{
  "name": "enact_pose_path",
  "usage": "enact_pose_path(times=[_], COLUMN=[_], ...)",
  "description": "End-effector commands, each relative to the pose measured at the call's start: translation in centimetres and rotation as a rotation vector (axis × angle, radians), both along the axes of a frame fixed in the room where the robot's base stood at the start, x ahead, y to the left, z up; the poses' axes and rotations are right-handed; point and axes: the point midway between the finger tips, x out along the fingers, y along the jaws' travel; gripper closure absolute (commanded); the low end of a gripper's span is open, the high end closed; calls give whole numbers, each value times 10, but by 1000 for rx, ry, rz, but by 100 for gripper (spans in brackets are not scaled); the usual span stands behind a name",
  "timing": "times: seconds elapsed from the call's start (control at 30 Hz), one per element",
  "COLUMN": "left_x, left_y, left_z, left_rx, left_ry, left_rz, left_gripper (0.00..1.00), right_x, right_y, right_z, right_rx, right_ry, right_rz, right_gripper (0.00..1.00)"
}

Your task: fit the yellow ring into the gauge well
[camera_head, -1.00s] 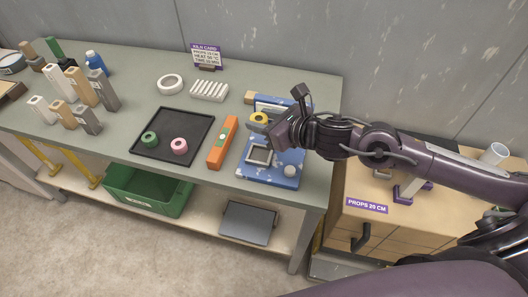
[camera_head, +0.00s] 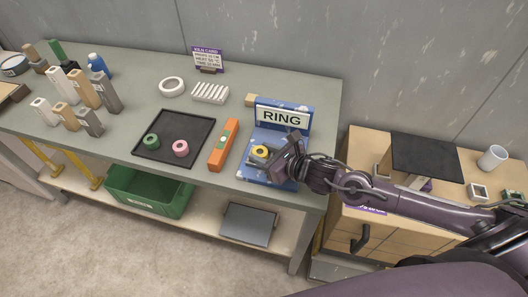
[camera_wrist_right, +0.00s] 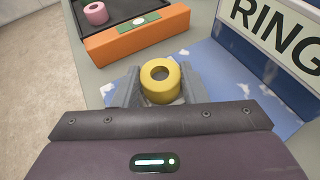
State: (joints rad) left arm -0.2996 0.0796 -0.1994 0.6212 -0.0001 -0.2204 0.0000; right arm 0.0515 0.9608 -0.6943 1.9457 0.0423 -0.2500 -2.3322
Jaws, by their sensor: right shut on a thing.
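The yellow ring (camera_head: 260,152) is between the fingertips of my right gripper (camera_wrist_right: 158,86), which is shut on it. In the right wrist view the ring (camera_wrist_right: 160,80) shows its round hole, with one grey finger on each side. The ring is over the front part of the blue gauge (camera_head: 260,174), where the square well is. The ring and my gripper hide the well, so I cannot tell whether the ring is above it or in it. My left gripper is not in view.
The RING sign panel (camera_head: 282,117) stands upright at the back of the gauge. An orange level (camera_head: 223,145) lies to its left. A black tray (camera_head: 193,131) holds a green ring (camera_head: 151,142) and a pink ring (camera_head: 181,148).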

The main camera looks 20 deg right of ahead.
Motion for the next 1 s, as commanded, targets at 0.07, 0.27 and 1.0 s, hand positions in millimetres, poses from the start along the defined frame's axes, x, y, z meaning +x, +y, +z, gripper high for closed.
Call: enact_pose_path(times=[0.07,0.27,1.0], left_x=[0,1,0], left_y=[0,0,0], left_z=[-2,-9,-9], left_rx=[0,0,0], left_ry=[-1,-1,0], left_rz=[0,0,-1], left_gripper=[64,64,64], right_x=[0,0,-4], right_y=[0,0,0], right_z=[-2,-8,-15], right_rx=[0,0,-8], right_ry=[0,1,16], right_rz=[0,0,3], right_gripper=[84,84,40])
